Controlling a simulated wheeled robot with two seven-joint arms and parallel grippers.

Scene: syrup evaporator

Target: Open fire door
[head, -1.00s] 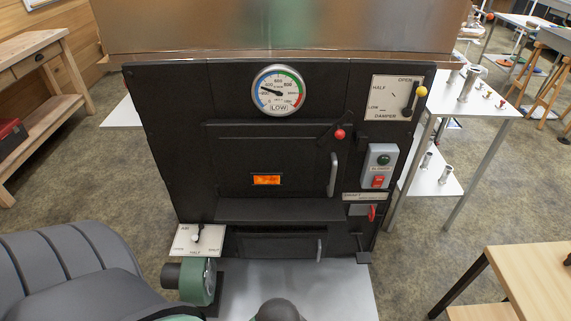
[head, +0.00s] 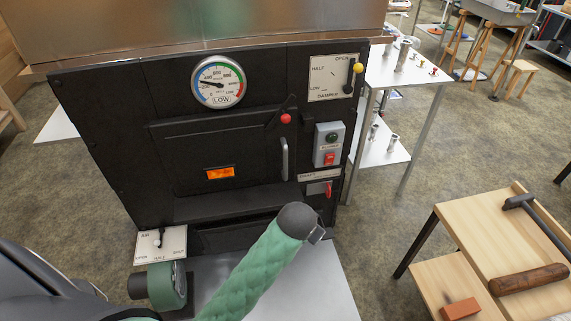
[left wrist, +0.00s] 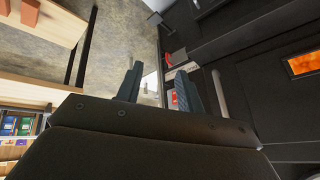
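The black fire door (head: 190,145) is shut in the front of the evaporator, with a small orange window (head: 220,173) low in it. Its upright grey handle (head: 284,158) is on its right side and also shows in the left wrist view (left wrist: 219,95). A latch with a red knob (head: 286,118) sits above the handle. My left gripper (left wrist: 158,86) has its two fingers apart with nothing between them, beside the handle in the wrist view and apart from it as far as I can tell. In the head view, my green-sleeved arm covers part of the lower front. My right gripper is out of view.
A green and red switch box (head: 329,143) and a small red lever (head: 328,189) are right of the handle. A damper plate (head: 331,78) is above, an air plate (head: 147,245) at lower left. A wooden table (head: 470,240) with tools stands at right; floor between is clear.

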